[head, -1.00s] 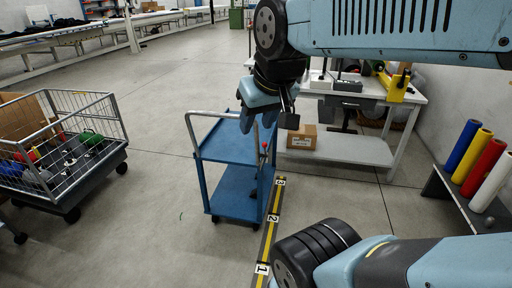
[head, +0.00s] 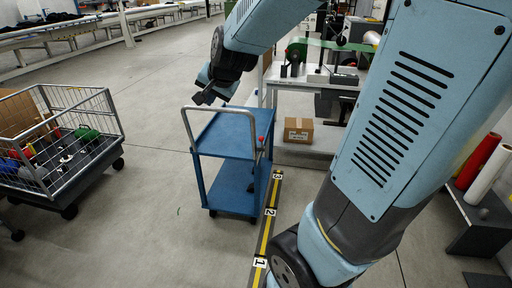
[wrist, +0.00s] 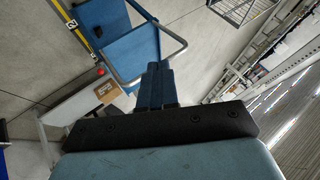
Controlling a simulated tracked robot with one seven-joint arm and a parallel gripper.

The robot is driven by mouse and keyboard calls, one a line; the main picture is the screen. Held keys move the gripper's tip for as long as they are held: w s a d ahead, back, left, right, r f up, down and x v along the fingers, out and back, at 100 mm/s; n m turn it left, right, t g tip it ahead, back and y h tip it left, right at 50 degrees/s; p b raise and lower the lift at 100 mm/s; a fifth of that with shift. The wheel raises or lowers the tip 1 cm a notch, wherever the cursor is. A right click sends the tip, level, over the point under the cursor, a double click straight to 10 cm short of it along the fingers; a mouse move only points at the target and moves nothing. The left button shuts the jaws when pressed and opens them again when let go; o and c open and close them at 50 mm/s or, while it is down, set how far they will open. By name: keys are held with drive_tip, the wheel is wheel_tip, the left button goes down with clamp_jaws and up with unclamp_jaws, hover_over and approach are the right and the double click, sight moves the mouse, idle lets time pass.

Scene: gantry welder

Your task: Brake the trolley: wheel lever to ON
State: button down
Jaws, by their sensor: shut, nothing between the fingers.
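The blue two-shelf trolley (head: 228,136) stands on the floor beside a yellow-and-black marked strip. Its grey tube handle (head: 187,125) rises at the left end. A lever with a red knob (head: 262,138) stands at its right side, and the knob also shows in the wrist view (wrist: 100,70). The lever's foot and any ON mark are too small to read. My gripper (head: 199,99) is shut and empty, above the handle end of the trolley. In the wrist view its closed fingers (wrist: 155,78) overlap the handle, and I cannot tell whether they touch. The lever is apart from my gripper.
A wire cart (head: 72,155) with coloured items stands at the left. A white bench (head: 308,100) with a cardboard box (head: 298,130) is behind the trolley. Rolls (head: 490,175) stand at the right. The floor between cart and trolley is clear.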

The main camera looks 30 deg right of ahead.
drive_tip(key=w+d+f+m+t+h, duration=0.1)
drive_tip(key=w+d+f+m+h, duration=0.25)
drive_tip(key=w+f+m, duration=0.5)
drive_tip(key=w+d+f+m+t+h, duration=0.1)
drive_tip(key=w+d+f+m+h, duration=0.3)
drive_tip(key=w+f, duration=0.65)
drive_tip(key=s+d+f+m+h, duration=0.1)
drive_tip(key=d+f+m+h, duration=0.15)
drive_tip(key=f, duration=0.35)
drive_tip(key=d+f+m+h, duration=0.2)
drive_tip(key=f+m, duration=0.2)
drive_tip(key=f, duration=0.2)
drive_tip(key=s+d+f+m+t+h, duration=0.1)
drive_tip(key=s+d+f+t+h, duration=0.1)
drive_tip(key=s+f+h, duration=0.4)
wheel_tip(320, 180, down, 3)
drive_tip(key=s+t, duration=0.1)
drive_tip(key=s, duration=0.1)
drive_tip(key=shift+s+m, duration=0.3)
drive_tip(key=shift+m, duration=0.1)
drive_tip(key=shift+d, duration=0.15)
approach(262, 143)
drive_tip(key=w+d+r, duration=0.2)
drive_tip(key=d+r, duration=0.1)
drive_tip(key=r, duration=0.1)
drive_tip(key=shift+w+r, duration=0.2)
drive_tip(key=shift+r, duration=0.1)
